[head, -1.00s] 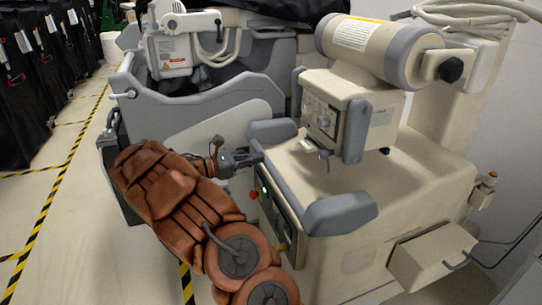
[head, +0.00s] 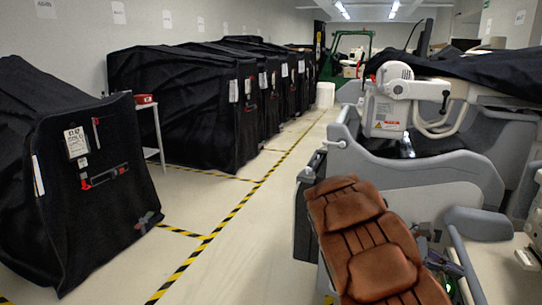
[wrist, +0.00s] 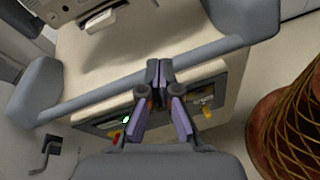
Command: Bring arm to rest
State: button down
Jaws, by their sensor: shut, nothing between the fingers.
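My gripper (wrist: 160,72) is shut and empty in the wrist view. Its fingertips are over the grey handle bar (wrist: 95,98) of a cream machine (wrist: 135,42); I cannot tell whether they touch it. A panel with a green light (wrist: 126,119) shows below the bar. In the head view my brown-covered arm is at the lower right, in front of the grey-sided machine (head: 420,178). The gripper there is mostly hidden behind the arm.
Black covered carts (head: 85,170) stand along the left wall. A floor lane with yellow-black tape (head: 225,222) runs clear between them and the machines. A white bin (head: 325,95) and a green frame (head: 352,42) are farther back.

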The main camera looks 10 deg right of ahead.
jog(key=s+a+f+m+t+y, duration=0.2)
jog(key=s+a+y, duration=0.3)
jog(key=a, duration=0.6)
jog(key=s+a+f+m+t+y, duration=0.25)
jog(key=s+a, duration=0.35)
jog(key=a, duration=0.6)
jog(key=s+a+f+m+t+y, duration=0.2)
jog(key=s+a+t+y, duration=0.3)
jog(key=a, duration=0.6)
notch_tip(320, 180, up, 24)
jog(key=s+g+p, duration=0.2)
jog(key=p, duration=2)
jog(key=shift+s+f+h, duration=0.15)
jog(key=shift+h, duration=0.3)
